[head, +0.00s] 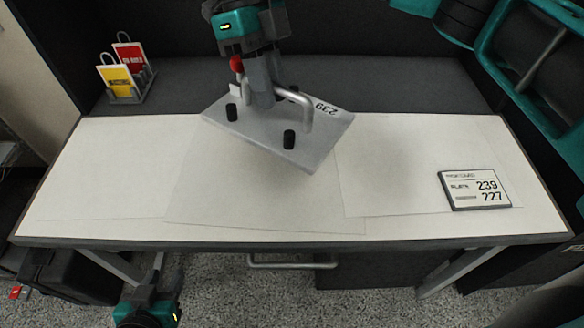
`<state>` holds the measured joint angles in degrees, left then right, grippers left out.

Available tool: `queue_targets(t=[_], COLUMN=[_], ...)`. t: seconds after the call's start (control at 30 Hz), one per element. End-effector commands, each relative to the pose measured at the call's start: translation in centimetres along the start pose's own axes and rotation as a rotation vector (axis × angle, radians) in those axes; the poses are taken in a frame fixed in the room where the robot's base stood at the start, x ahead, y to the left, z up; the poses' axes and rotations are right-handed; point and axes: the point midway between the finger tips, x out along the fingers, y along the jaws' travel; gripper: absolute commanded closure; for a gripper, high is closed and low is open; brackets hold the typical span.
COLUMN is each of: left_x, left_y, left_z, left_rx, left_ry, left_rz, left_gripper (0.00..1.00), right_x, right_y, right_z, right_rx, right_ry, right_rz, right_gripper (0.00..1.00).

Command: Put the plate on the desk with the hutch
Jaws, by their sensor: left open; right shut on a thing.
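The plate (262,140) is a flat grey slab with black pegs, a silver bar handle and the printed number 239. My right gripper (264,95) reaches down over it, shut on the plate near its handle. The plate appears to be held over the middle of the desk's white top (110,185); its exact height is hard to tell. Dark panels and a grey back strip (330,85) stand behind the top. My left gripper (158,265) is open and empty, low in front of the desk's front edge; its fingertips are small and hard to make out.
A small sign (475,190) reading 239 and 227 lies on the right of the desk. A rack (128,85) with a yellow and a red card stands at the back left. A dark case (65,275) is on the floor at left. The left part of the top is clear.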

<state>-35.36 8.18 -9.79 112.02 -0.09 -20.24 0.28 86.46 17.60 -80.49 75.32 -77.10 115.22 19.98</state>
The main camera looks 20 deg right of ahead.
Motion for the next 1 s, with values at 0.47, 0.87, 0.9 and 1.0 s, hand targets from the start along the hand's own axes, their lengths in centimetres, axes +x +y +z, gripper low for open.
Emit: queue_targets(t=[0.47,0.87,0.9,1.0], left_x=[0.3,0.7,0.7,0.8], left_y=[0.1,0.2,0.2,0.2], left_z=[0.3,0.7,0.8,0.9], left_rx=[-0.001,-0.002,-0.002,-0.002], left_ry=[0.003,0.000,-0.001,-0.003], left_rz=[0.003,0.005,0.006,0.006], left_gripper=[0.57,0.57,0.57,0.57], right_x=[-0.2,0.6,0.7,0.9], right_y=[-4.9,-10.5,-11.0,-12.1], right_z=[-3.1,-7.4,-7.9,-8.9], right_rx=[0.955,1.804,1.881,2.051], right_ry=[-0.206,-0.393,-0.409,-0.444], right_rz=[0.400,0.747,0.780,0.850], right_gripper=[1.00,1.00,1.00,1.00])
